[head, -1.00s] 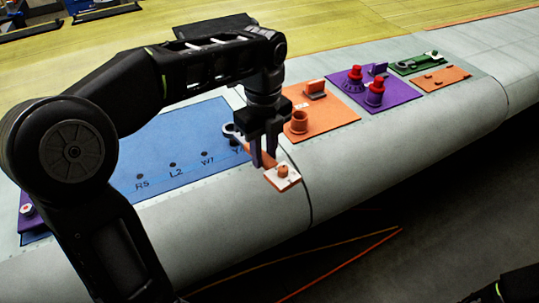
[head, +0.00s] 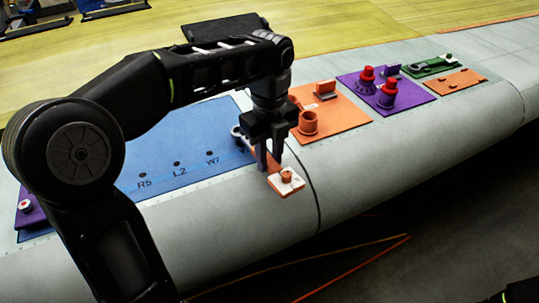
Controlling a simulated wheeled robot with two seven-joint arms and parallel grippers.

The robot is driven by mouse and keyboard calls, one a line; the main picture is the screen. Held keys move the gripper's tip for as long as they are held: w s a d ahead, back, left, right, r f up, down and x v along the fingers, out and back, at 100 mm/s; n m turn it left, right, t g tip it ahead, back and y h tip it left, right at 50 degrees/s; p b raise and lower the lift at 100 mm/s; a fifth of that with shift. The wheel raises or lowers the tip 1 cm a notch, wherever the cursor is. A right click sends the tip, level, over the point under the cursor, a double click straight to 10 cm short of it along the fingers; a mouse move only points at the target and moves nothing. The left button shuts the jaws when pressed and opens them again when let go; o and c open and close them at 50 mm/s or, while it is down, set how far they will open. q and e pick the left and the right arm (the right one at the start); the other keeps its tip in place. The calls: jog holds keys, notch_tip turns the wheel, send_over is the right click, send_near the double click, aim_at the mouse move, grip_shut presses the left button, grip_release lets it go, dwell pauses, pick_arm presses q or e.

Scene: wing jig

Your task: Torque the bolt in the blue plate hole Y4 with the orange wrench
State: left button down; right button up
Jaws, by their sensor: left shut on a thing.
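The blue plate (head: 190,140) lies on the grey wing at the left, with holes marked R5, L2 and W7 showing. Hole Y4 and its bolt are hidden behind my left gripper and the wrench. My left gripper (head: 274,168) points down at the plate's right end and is shut on the orange wrench (head: 265,160). The wrench's dark ring end (head: 237,132) shows left of the gripper, over the plate's right part. Its other end, a white-topped block with an orange knob (head: 287,178), sticks out toward the front. I cannot tell whether the ring sits around the bolt.
An orange plate (head: 345,117) with a cup-like post, a purple plate (head: 413,103) with red knobs, a green plate (head: 445,63) and a smaller orange plate (head: 455,82) lie to the right. A purple block (head: 30,212) is at far left. The wing's front edge drops to dark floor.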

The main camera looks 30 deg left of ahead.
aim_at(255, 183)
pick_arm(q)
jog(key=shift+f+b, duration=0.35)
jog(key=shift+f, duration=0.4)
dwell(0.4)
jog(key=shift+f+b, duration=0.35)
jog(key=shift+f, duration=0.3)
jog(key=shift+s, duration=0.15)
jog(key=shift+s+a+r+m, duration=0.1)
jog(key=shift+s+a+m, duration=0.25)
jog(key=shift+s+m, duration=0.25)
jog(key=shift+s+a+m, duration=0.35)
jog(key=shift+s+m, duration=0.15)
jog(key=shift+m, duration=0.1)
jog(key=shift+s+a+m, duration=0.35)
jog(key=shift+a+m, duration=0.05)
jog(key=shift+m, duration=0.1)
jog(key=shift+r, duration=0.1)
